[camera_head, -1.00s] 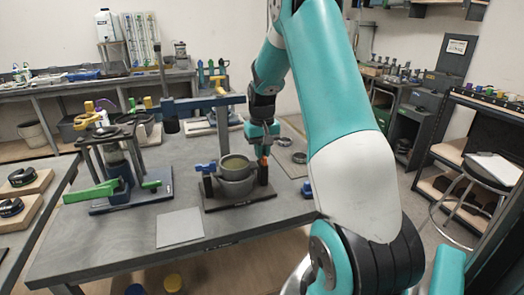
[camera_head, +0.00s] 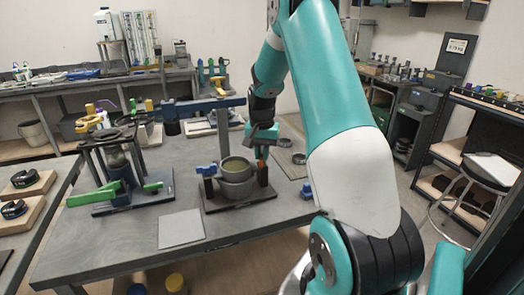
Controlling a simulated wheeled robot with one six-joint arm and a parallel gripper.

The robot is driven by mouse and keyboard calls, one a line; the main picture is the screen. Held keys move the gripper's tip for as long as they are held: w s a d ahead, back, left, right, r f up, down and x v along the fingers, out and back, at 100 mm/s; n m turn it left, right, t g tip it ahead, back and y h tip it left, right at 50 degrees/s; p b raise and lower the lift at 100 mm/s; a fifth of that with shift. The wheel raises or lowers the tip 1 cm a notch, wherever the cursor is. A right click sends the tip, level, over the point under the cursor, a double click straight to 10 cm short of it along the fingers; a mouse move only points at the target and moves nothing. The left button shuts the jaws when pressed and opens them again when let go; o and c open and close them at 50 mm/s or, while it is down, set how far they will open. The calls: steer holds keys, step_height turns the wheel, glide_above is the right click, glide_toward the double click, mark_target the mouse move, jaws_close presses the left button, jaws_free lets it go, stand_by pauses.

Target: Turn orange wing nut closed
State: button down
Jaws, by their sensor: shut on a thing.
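The orange wing nut (camera_head: 262,155) is on the right post of a clamp stand that holds a round grey pot (camera_head: 237,185) on a dark base plate (camera_head: 238,203). My gripper (camera_head: 261,147) points down over that post and is shut on the wing nut. Its fingers and my wrist cover much of the nut, so only a small orange part shows. A blue wing nut (camera_head: 206,170) sits on the left post of the same stand, apart from my gripper.
A green-handled device (camera_head: 115,195) stands on the left of the grey table (camera_head: 110,242). A blue arm on a post (camera_head: 205,104) rises behind the pot. A flat grey plate (camera_head: 181,229) lies in front. Metal rings (camera_head: 298,158) lie to the right.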

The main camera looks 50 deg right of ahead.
steer(key=m+p, duration=0.1)
steer(key=m, duration=0.5)
steer(key=shift+r+m, duration=0.15)
steer(key=shift+m, duration=0.15)
steer(key=m+p, duration=0.1)
steer(key=m, duration=0.4)
steer(key=shift+d, duration=0.1)
steer(key=shift+m, duration=0.4)
steer(key=c, duration=1.2)
jaws_free()
steer(key=shift+o, duration=0.2)
step_height(320, 180, up, 17)
steer(key=b, duration=0.1)
steer(key=shift+r+b, duration=0.15)
steer(key=shift+b, duration=0.15)
